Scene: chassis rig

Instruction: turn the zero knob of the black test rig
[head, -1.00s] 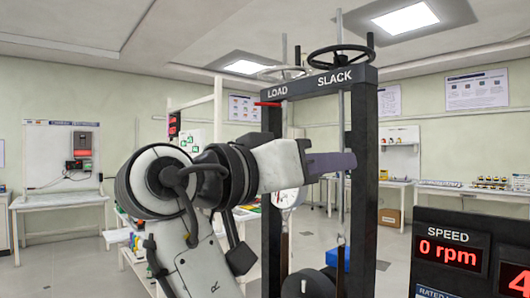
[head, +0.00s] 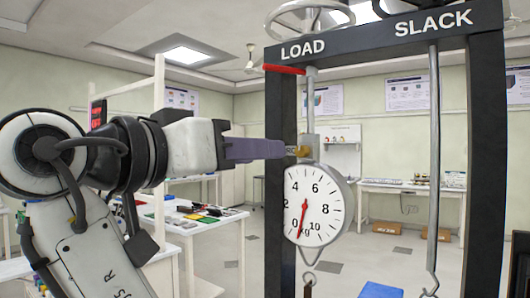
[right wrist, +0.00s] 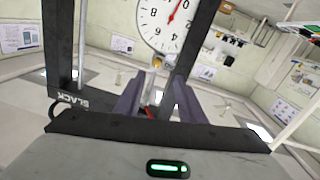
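The black test rig (head: 278,200) stands at the right of the head view, with LOAD and SLACK on its top beam. A round white dial scale (head: 315,205) hangs in it; its red needle points close to 0. A small brass knob (head: 302,151) sits at the top of the dial's case. My right gripper (head: 284,149) reaches in from the left, its tips beside the knob. In the right wrist view its two fingers (right wrist: 158,80) stand apart, with the brass knob (right wrist: 157,62) in line with the gap; contact cannot be told. My left gripper is out of view.
A red lever (head: 284,69) and a handwheel (head: 304,16) are above the gripper on the LOAD side. A metal rod (head: 434,160) hangs under SLACK. A table (head: 185,235) with small items is behind my arm; a blue block (head: 380,290) is low right.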

